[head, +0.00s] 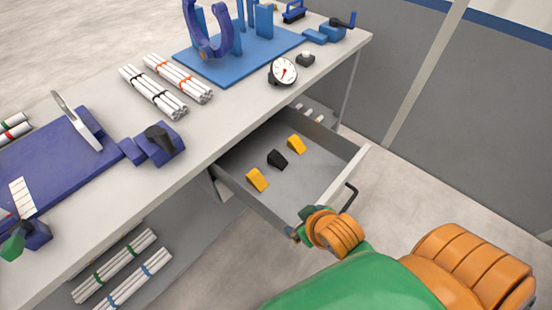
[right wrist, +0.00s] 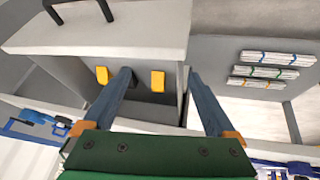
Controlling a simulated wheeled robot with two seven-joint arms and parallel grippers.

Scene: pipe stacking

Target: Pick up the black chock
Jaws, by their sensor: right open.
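The black chock (head: 278,159) lies on the floor of the open grey drawer, between two yellow chocks. In the right wrist view it is mostly hidden behind one finger. My right gripper (head: 302,224) is outside the drawer, by its front corner, and apart from the black chock. In the right wrist view the right gripper (right wrist: 159,74) has its two fingers spread wide, with nothing held between them. My left gripper is not in view.
Yellow chocks (head: 257,180) and (head: 296,145) flank the black one. The drawer's front panel (head: 340,185) has a dark handle (head: 350,198). The workbench (head: 225,118) above holds pipe bundles (head: 153,92), a dial gauge (head: 283,71) and blue fixtures. Open floor lies right of the drawer.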

